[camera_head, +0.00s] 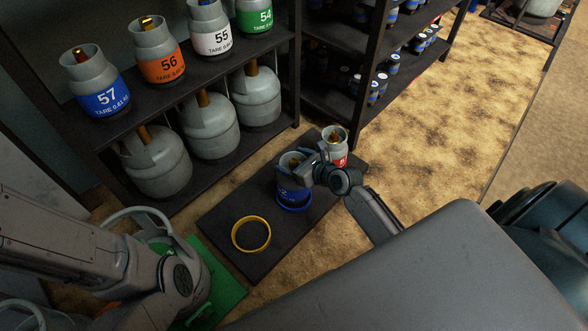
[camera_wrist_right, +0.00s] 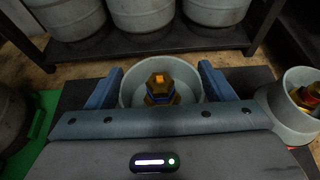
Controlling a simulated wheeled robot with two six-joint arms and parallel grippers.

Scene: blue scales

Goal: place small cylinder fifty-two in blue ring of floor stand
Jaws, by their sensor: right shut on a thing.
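Small cylinder fifty-two (camera_head: 290,188), grey with a blue label, is upright at the blue ring (camera_head: 295,208) of the black floor stand (camera_head: 222,215). My right gripper (camera_head: 300,172) is shut on its upper part. In the right wrist view the two fingers of the gripper (camera_wrist_right: 160,88) flank the cylinder's round collar (camera_wrist_right: 128,92), with the brass valve inside. The blue ring shows around the cylinder's lower end; I cannot tell whether the base rests on the stand. My left arm comes in at lower left; its fingers do not show.
A red-labelled small cylinder (camera_head: 334,147) stands close to the right of fifty-two. An empty yellow ring (camera_head: 251,235) lies on the stand's near part. A shelf rack (camera_head: 185,75) with cylinders is behind. A green platform (camera_head: 222,285) is at lower left.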

